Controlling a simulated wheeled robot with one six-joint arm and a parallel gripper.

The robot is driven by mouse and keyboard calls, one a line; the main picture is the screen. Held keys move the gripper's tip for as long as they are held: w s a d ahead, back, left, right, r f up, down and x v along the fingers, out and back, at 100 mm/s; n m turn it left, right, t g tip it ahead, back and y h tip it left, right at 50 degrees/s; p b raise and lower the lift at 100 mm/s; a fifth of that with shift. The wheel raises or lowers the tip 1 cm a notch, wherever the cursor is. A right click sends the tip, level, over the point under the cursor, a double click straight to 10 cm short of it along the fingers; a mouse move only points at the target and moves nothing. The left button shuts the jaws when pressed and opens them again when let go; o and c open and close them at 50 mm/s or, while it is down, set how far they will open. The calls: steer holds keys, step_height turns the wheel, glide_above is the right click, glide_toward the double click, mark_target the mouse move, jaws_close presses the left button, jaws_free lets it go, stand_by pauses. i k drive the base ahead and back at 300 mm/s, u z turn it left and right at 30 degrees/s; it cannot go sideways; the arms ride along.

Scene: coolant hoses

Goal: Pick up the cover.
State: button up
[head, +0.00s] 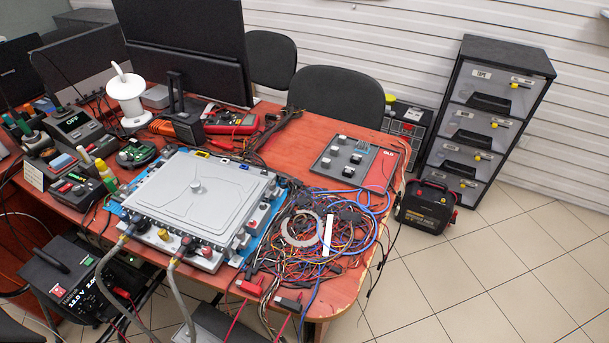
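The cover (225,178) is a flat light-grey plate with a small round knob (196,187) near its middle. It lies on top of a grey unit (205,262) with connectors along its sides, on a blue mat (240,251) on the red-brown table. Two grey hoses (176,290) run down from couplings at the unit's front edge. My gripper is not in view.
A tangle of coloured wires (325,235) lies right of the unit, with a grey panel (352,163) behind it. Small devices crowd the left. A drawer cabinet (487,110) stands on open tiled floor at right.

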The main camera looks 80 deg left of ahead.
mark_target(211, 200)
steer(key=i, duration=1.55)
steer(key=u, duration=4.35)
steer(key=i, duration=0.5)
steer(key=z, duration=0.05)
